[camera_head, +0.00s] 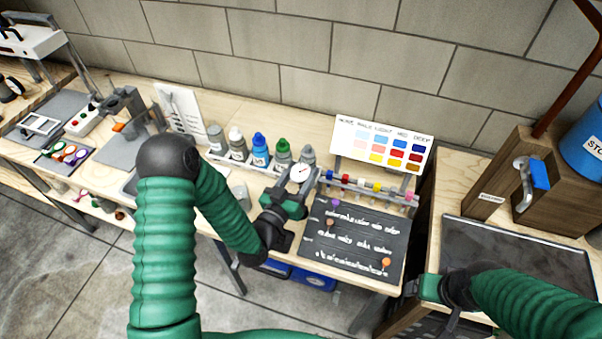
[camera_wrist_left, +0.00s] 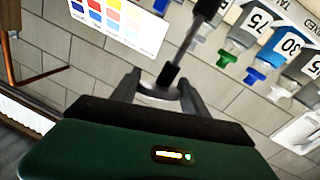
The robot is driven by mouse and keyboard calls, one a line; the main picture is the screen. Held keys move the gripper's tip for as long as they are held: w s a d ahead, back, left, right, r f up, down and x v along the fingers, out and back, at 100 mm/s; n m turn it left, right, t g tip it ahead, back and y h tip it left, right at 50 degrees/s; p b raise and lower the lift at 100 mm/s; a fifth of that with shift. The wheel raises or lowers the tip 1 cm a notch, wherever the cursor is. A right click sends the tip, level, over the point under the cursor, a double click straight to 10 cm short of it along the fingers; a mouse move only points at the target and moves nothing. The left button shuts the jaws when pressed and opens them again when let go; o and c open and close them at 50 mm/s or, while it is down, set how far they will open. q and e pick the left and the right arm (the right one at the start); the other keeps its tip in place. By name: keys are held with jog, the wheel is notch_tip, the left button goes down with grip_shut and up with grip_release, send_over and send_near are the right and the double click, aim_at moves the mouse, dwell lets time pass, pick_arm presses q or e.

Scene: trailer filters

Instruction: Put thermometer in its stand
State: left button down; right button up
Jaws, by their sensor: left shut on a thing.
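The thermometer (camera_head: 299,173) has a round white dial and is held by my left gripper (camera_head: 285,200) above the middle bench, in front of the row of bottles. In the left wrist view the fingers of my left gripper (camera_wrist_left: 160,92) are closed around the thermometer (camera_wrist_left: 178,62), whose dark stem runs up between them. I cannot tell which thing is its stand. My right gripper (camera_head: 455,292) is low at the right, beside a dark tray, and its fingers are not clear.
Several bottles (camera_head: 260,150) stand in a row at the back of the bench. A color chart (camera_head: 382,147) stands behind a rack of colored vials (camera_head: 370,188). A dark board (camera_head: 350,238) with small pins lies in front. A dark tray (camera_head: 515,235) lies right.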

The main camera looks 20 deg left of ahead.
pick_arm(q)
jog(key=shift+f+b, duration=2.55)
jog(key=shift+f, duration=0.35)
jog(key=shift+c, duration=2.4)
grip_release()
